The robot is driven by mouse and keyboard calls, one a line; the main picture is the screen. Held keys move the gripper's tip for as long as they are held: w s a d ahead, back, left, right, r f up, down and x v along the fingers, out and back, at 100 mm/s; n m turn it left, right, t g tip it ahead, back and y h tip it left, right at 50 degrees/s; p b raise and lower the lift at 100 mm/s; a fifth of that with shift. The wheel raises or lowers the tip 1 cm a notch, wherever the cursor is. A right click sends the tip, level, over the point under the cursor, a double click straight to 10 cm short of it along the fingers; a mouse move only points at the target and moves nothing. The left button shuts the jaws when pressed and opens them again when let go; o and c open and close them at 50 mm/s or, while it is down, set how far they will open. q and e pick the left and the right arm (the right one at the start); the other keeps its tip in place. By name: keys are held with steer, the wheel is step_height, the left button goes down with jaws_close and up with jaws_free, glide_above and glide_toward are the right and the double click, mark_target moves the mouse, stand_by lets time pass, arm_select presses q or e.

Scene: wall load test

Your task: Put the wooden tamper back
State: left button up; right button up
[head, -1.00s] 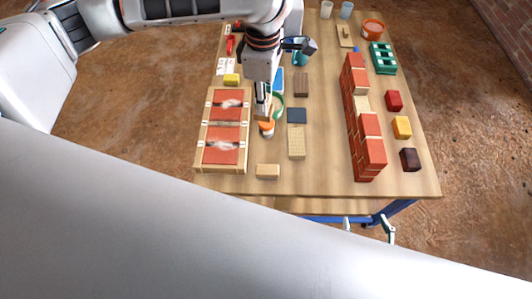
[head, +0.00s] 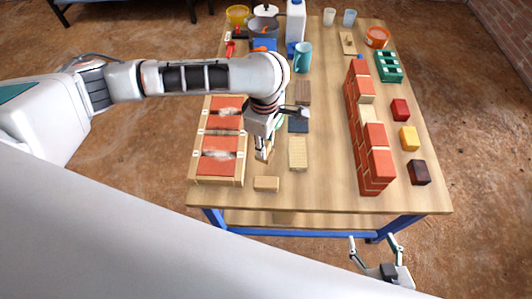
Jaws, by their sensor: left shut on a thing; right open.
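My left gripper (head: 262,152) points down low over the near left part of the table, just right of the wooden mould frame (head: 192,166). It is shut on a small light-wood piece, which looks like the wooden tamper (head: 269,156). The fingers hide much of it, and I cannot tell whether it touches the table. My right gripper (head: 376,254) is open and empty, in front of and below the table's near edge.
A brick wall (head: 376,160) stands right of centre, with red, yellow and dark blocks (head: 419,173) beyond it. A tan block (head: 266,184) and a textured tan slab (head: 297,153) lie near the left gripper. A teal mug (head: 303,58) stands further back.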

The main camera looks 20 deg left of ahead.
arm_select(q)
step_height(320, 180, down, 4)
steer(key=shift+s+f+b, duration=0.1)
steer(key=shift+f+b, duration=0.15)
steer(key=shift+b, duration=0.35)
steer(key=shift+f, duration=0.3)
steer(key=shift+r, duration=0.15)
steer(key=o, duration=1.1)
steer(key=shift+f, duration=0.2)
steer(key=shift+o, duration=0.2)
arm_select(e)
steer(key=shift+s+f, duration=0.3)
steer(key=shift+f, duration=0.4)
arm_select(q)
steer(key=shift+r, duration=0.1)
